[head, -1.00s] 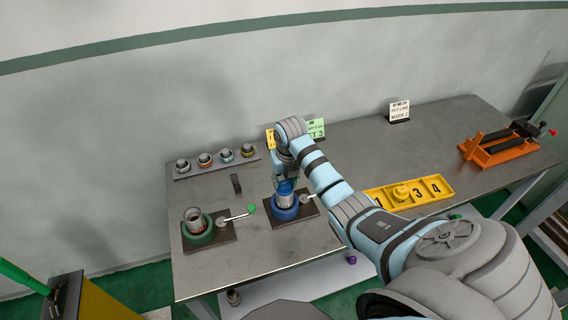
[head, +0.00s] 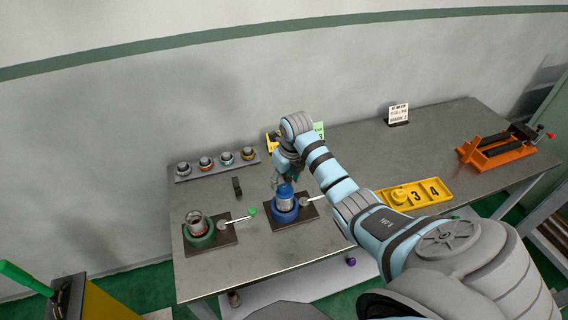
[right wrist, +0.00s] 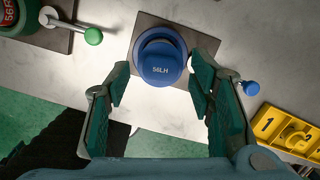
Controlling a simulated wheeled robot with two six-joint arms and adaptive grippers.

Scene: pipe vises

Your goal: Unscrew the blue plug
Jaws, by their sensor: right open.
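The blue plug (head: 285,190) sits on top of a silver pipe held upright in the blue vise (head: 285,213). My right gripper (head: 278,182) is above and just behind the plug in the head view. My left gripper is out of view.
A green vise (head: 199,235) with an open pipe stands to the left, its green-knobbed lever (head: 252,211) sticking out. A rack with several fittings (head: 217,163) lies at the back. A yellow numbered tray (head: 420,193) and an orange vise (head: 496,150) are to the right.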

